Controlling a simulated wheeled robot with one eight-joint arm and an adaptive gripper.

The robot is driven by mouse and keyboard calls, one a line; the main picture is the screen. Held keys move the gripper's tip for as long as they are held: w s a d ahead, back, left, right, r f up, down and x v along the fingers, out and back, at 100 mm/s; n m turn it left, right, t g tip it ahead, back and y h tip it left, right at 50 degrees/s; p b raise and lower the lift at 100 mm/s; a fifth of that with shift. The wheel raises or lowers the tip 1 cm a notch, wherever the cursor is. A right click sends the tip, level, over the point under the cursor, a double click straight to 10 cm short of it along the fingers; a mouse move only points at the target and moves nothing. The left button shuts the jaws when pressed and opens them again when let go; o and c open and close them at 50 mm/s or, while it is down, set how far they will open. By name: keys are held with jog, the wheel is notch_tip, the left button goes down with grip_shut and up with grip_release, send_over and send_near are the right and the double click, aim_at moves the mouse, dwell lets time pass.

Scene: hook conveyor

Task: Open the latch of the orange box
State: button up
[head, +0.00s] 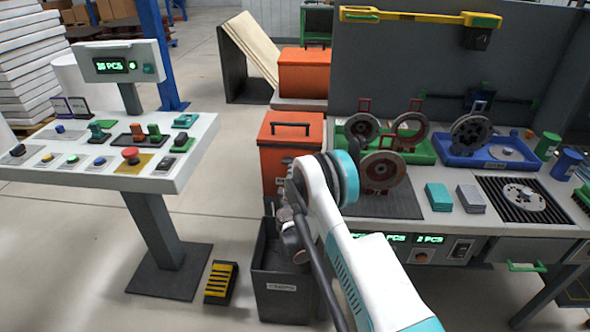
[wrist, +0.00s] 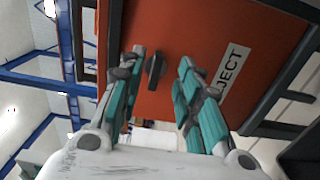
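The orange box (head: 280,140) with a dark top handle stands left of the workbench, partly hidden behind my arm. In the wrist view its orange front (wrist: 200,42) fills the upper middle, with a white label (wrist: 232,72) reading "JECT" at its visible end. A dark latch handle (wrist: 155,70) sticks out from that front. My gripper (wrist: 160,62) is open, with one teal-padded finger on each side of the latch. A gap shows between the latch and each finger. In the head view my gripper (head: 288,205) is small and partly hidden by my arm in front of the box.
A second orange box (head: 303,73) stands behind. A dark bin (head: 283,285) sits below my gripper, with a yellow-striped pedal (head: 221,283) to its left. A control console (head: 120,150) stands left. The workbench (head: 440,212) with discs and trays is right. Open floor lies between.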

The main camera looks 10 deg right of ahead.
jog(key=v, duration=0.6)
jog(key=shift+s, duration=0.1)
jog(key=s+d+r+m+g+h, duration=0.1)
jog(key=s+d+r+m+g, duration=0.15)
jog(key=r, duration=0.85)
jog(key=s+d+r+m+g, duration=0.2)
jog(key=s+d+r+m, duration=0.15)
jog(key=r, duration=0.75)
jog(key=s+d+r+m+g, duration=0.1)
jog(key=s+r+m+g, duration=0.15)
jog(key=s+r, duration=0.45)
jog(key=s+a+m+g+y, duration=0.1)
jog(key=s+a+m+y, duration=0.1)
jog(key=s, duration=1.5)
jog(key=s+a+f+m+g+y, duration=0.1)
jog(key=s+a+m+g+y, duration=0.1)
jog(key=s, duration=1.6)
jog(key=a+m+y, duration=0.1)
jog(key=a+y, duration=0.1)
jog(key=shift+m+y, duration=0.3)
jog(key=shift+m, duration=0.05)
